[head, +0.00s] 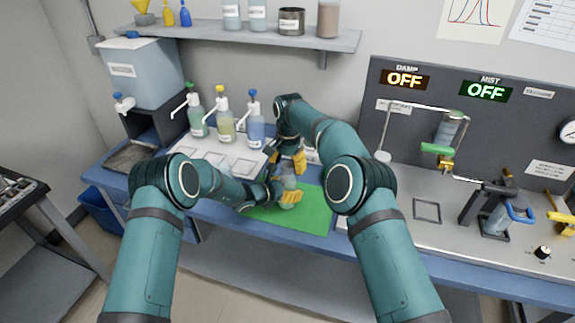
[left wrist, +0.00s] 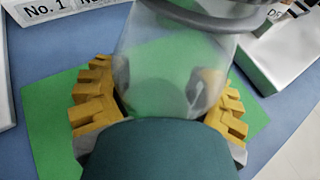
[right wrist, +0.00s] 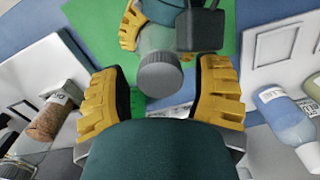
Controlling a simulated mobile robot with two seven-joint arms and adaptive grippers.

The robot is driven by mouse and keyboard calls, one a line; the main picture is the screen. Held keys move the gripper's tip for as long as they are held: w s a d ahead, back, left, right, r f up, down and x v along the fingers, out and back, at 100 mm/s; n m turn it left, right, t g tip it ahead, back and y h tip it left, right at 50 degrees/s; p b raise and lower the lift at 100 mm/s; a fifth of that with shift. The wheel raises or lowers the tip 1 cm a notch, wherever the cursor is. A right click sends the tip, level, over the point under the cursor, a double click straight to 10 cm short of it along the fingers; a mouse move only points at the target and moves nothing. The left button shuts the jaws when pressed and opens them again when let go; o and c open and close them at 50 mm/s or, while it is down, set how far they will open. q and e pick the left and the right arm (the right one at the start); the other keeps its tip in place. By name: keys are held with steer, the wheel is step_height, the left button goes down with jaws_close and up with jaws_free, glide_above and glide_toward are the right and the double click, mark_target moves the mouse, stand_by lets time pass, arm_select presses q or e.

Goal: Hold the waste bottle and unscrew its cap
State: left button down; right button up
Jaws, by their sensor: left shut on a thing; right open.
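The waste bottle, a clear, see-through bottle (left wrist: 175,70), is between the yellow fingers of my left gripper (left wrist: 165,112), which is shut on it. In the head view my left gripper (head: 284,192) holds the bottle over the green mat (head: 312,215). The round grey ribbed cap (right wrist: 160,75) is on the bottle, as the right wrist view shows. My right gripper (right wrist: 165,92) is open, its yellow fingers on either side of the cap with gaps. In the head view my right gripper (head: 288,160) is just above the bottle; the cap is hard to make out there.
Pump bottles (head: 225,125) stand behind a white tray panel (head: 215,153) on the left of the bench. A grey panel (head: 440,110) with DAMP and MIST signs, both OFF, stands at the right.

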step_height(320, 180, up, 4)
steer(key=shift+r, duration=0.15)
steer(key=shift+o, duration=0.4)
steer(key=shift+r, duration=0.1)
steer(key=shift+w+a+r+m, duration=0.1)
steer(key=shift+w+r+m, duration=0.1)
steer(key=shift+r+m, duration=0.65)
steer(key=shift+s+d+r+m, duration=0.1)
steer(key=shift+d+r+m, duration=0.15)
steer(key=shift+r, duration=0.55)
steer(key=shift+s+a+f, duration=0.1)
steer(key=shift+a+f, duration=0.05)
steer(key=shift+f, duration=3.8)
jaws_close()
